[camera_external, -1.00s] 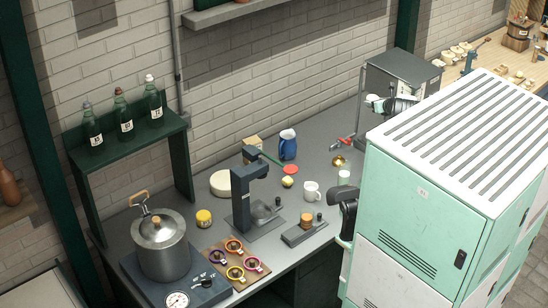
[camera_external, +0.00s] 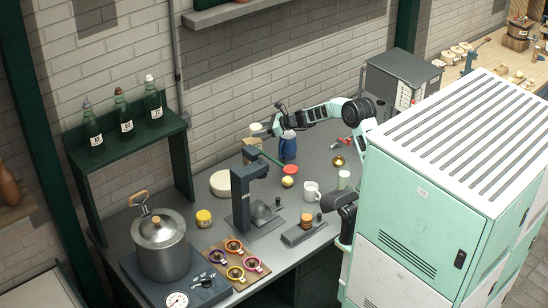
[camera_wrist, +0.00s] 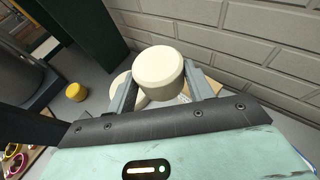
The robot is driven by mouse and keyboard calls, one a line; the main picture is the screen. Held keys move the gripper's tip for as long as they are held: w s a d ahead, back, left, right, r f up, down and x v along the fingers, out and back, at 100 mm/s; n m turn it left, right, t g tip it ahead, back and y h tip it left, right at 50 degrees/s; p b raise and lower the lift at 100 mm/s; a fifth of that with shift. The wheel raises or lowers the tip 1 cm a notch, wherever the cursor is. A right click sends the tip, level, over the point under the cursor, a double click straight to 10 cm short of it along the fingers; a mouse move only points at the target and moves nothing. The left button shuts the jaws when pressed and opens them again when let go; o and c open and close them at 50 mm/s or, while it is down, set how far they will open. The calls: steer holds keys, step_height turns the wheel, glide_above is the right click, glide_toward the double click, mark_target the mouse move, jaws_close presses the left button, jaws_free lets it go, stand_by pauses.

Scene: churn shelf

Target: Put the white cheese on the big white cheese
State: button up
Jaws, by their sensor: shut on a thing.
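The white cheese (camera_wrist: 158,72) is a pale round block held between the two fingers of my gripper (camera_wrist: 165,92) in the wrist view. In the external view my gripper (camera_external: 268,132) holds the white cheese (camera_external: 256,129) in the air near the back wall. The big white cheese (camera_external: 220,183) is a wide pale disc lying on the grey counter, left of and below the gripper in the picture. In the wrist view the big white cheese (camera_wrist: 120,81) is mostly hidden behind the held cheese and a finger.
A dark stand (camera_external: 240,195) rises in front of the big white cheese. A blue jug (camera_external: 288,150) stands close under my arm. The brick wall is close behind.

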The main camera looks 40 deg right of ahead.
steer(key=a+f+n+g+y, duration=0.1)
steer(key=a+f+n+g, duration=0.15)
steer(key=a, duration=0.55)
steer(key=a+f+n+g+y, duration=0.1)
steer(key=a+f, duration=0.2)
steer(key=a, duration=0.6)
glide_above(227, 183)
steer(key=w+d, duration=0.2)
steer(key=d, duration=0.1)
steer(key=shift+t, duration=0.25)
steer(key=f, duration=0.5)
steer(key=shift+s+a+f, duration=0.15)
steer(key=shift+s+f, duration=0.05)
steer(key=shift+s, duration=0.05)
steer(key=shift+f, duration=2.25)
steer(key=shift+f, duration=0.1)
steer(key=shift+f, duration=0.15)
steer(key=o, duration=1)
